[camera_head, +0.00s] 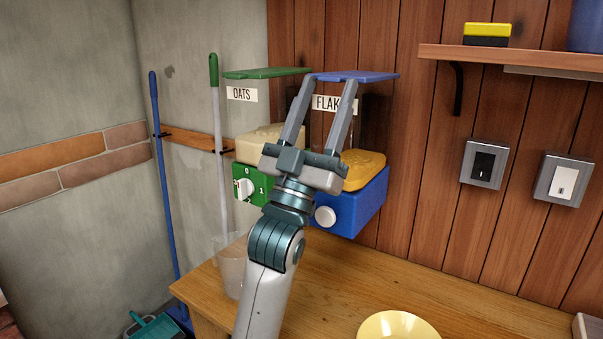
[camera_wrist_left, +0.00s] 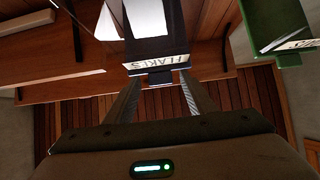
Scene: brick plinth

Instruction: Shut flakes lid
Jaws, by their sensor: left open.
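The flakes dispenser has a blue base (camera_head: 362,207), a see-through hopper with yellow flakes (camera_head: 362,168) and a white FLAKES label (camera_head: 325,103), partly covered by a finger. Its blue lid (camera_head: 365,77) looks about level at the top; I cannot tell whether it is fully seated. My left gripper (camera_head: 329,82) is open and empty, with its fingers pointing up in front of the label and lid edge. In the left wrist view the label (camera_wrist_left: 160,60) and a dark blue edge lie between and just beyond the fingertips (camera_wrist_left: 158,82). My right gripper is not in view.
The oats dispenser (camera_head: 250,184) with its green lid (camera_head: 262,73) stands close on the left. A clear jug (camera_head: 230,265) and a yellow bowl (camera_head: 397,327) are on the wooden counter (camera_head: 330,290). A shelf (camera_head: 510,56) juts out at upper right.

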